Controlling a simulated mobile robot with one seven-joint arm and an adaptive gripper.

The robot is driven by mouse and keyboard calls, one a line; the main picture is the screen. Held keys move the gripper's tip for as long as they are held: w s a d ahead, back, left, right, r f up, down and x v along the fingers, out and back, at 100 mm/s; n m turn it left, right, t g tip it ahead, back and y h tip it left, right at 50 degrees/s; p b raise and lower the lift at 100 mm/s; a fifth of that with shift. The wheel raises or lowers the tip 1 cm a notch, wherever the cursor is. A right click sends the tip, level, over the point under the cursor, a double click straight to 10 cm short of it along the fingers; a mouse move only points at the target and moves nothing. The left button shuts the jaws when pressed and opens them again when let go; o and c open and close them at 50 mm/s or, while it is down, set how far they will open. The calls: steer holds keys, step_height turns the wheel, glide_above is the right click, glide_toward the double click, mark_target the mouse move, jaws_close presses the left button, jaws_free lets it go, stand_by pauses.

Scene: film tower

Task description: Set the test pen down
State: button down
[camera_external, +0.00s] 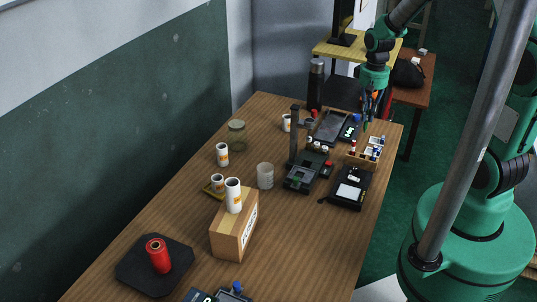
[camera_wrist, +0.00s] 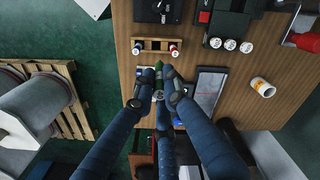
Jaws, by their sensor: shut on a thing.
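My gripper (camera_wrist: 158,86) is shut on a slim, dark test pen (camera_wrist: 158,67) with a green part at its end, seen between the fingers in the wrist view. The fingers hide much of the pen. In the external view my gripper (camera_external: 370,98) points down above the far right part of the wooden table (camera_external: 290,235).
The wooden rack (camera_external: 362,160) holds small capped vials. A dark flat tray (camera_external: 331,126) lies beside the gripper, also in the wrist view (camera_wrist: 207,92). A dark device (camera_external: 350,189), a tall flask (camera_external: 316,84) and white rolls stand around. The near middle of the table has bare wood.

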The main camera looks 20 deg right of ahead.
steer(key=w+a+n+p, duration=0.2)
steer(key=w+a+p, duration=0.1)
steer(key=w+a, duration=0.9)
steer(key=w+a+n+p, duration=0.2)
steer(key=w+a, duration=0.5)
steer(key=a, duration=0.9)
step_height(320, 180, down, 11)
steer(key=shift+w+a+r, duration=0.2)
steer(key=shift+w+a, duration=0.1)
steer(key=shift+a, duration=0.05)
steer(key=w+a, duration=0.3)
steer(key=w, duration=0.4)
steer(key=w+a+f, duration=0.1)
steer(key=w+a, duration=0.2)
steer(key=w, duration=0.4)
steer(key=shift+w+f, duration=0.25)
steer(key=shift+w, duration=0.1)
steer(key=shift+f+b, duration=0.3)
steer(key=shift+f, duration=1.45)
